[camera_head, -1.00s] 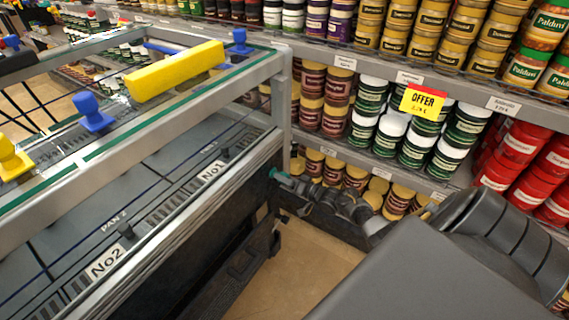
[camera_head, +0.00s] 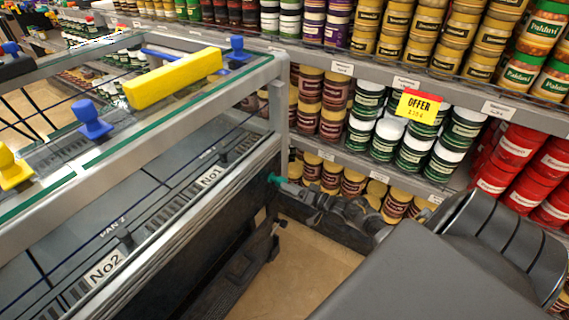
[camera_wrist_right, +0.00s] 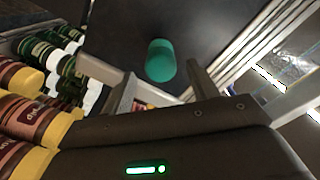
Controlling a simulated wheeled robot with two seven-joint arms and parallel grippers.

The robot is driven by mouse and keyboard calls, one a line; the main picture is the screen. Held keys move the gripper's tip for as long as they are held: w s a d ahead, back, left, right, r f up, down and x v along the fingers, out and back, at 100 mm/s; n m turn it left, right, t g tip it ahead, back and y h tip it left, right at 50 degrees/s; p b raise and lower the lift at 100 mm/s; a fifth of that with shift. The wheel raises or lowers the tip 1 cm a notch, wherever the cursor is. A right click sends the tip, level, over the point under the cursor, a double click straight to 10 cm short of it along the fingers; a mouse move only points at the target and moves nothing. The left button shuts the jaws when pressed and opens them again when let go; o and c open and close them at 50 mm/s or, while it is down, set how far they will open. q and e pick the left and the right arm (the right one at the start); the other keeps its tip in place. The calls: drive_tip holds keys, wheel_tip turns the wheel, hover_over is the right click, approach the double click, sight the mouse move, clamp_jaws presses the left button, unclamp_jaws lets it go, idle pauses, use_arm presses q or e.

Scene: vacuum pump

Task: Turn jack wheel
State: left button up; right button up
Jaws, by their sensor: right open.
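The jack wheel appears to be the small teal knob (camera_head: 273,178) on the dark side of the machine, below its metal frame. In the right wrist view the teal knob (camera_wrist_right: 160,60) stands out from a dark panel, just ahead of my fingers. My right gripper (camera_head: 281,181) reaches in from the right, close to the knob. In the wrist view the right gripper (camera_wrist_right: 158,85) is open, with one finger on each side of the knob's line and nothing held. I cannot tell whether a finger touches it. My left gripper is not clearly seen.
The machine's metal frame (camera_head: 190,124) fills the left, with a yellow bar (camera_head: 172,77) and blue knobs (camera_head: 92,120) on top. Store shelves (camera_head: 390,170) with jars and red tins (camera_head: 512,148) stand close behind my right arm. Bare floor (camera_head: 315,265) lies below the arm.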

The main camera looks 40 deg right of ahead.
use_arm(q)
drive_tip(key=shift+s+a+f, duration=0.15)
drive_tip(key=shift+s+f, duration=0.15)
drive_tip(key=shift+f, duration=0.2)
drive_tip(key=shift+s+a+f, duration=0.15)
drive_tip(key=shift+s+f, duration=0.15)
drive_tip(key=shift+f, duration=0.2)
use_arm(e)
drive_tip(key=v, duration=0.6)
drive_tip(key=shift+s, duration=0.35)
use_arm(q)
drive_tip(key=shift+p, duration=0.3)
